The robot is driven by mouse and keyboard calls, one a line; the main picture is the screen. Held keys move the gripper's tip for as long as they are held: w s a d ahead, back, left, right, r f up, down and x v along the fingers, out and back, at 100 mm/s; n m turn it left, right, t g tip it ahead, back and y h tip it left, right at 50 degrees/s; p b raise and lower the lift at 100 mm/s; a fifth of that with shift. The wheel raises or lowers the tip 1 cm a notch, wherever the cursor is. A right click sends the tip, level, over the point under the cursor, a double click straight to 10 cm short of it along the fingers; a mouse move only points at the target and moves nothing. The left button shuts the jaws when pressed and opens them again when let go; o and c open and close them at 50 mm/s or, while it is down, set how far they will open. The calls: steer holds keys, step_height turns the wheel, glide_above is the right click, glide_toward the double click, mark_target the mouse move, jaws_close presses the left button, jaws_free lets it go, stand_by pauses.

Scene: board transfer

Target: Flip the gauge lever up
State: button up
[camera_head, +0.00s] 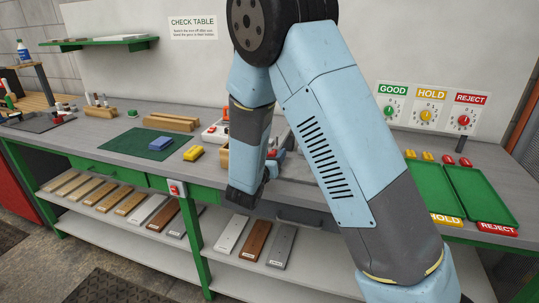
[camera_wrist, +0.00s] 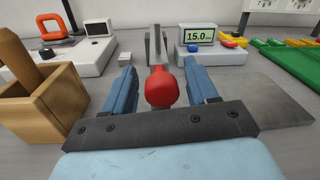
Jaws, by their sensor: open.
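The gauge lever shows in the wrist view as a rounded red knob (camera_wrist: 161,88) in front of an upright grey bracket (camera_wrist: 157,45). The knob points toward the camera. My gripper (camera_wrist: 159,70) is open, with one blue finger on each side of the knob; I cannot tell whether either touches it. The gauge's display (camera_wrist: 199,36) reads 15.0 and stands behind, to the right. In the head view my arm hides most of the gauge and gripper.
A wooden box (camera_wrist: 38,98) with a handle in it stands close left of my gripper. A flat metal plate (camera_wrist: 262,98) lies to the right. Green trays (camera_head: 480,196) lie on the bench's right.

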steer(key=shift+w+d, duration=0.15)
steer(key=shift+w, duration=0.2)
jaws_close()
stand_by(0.4)
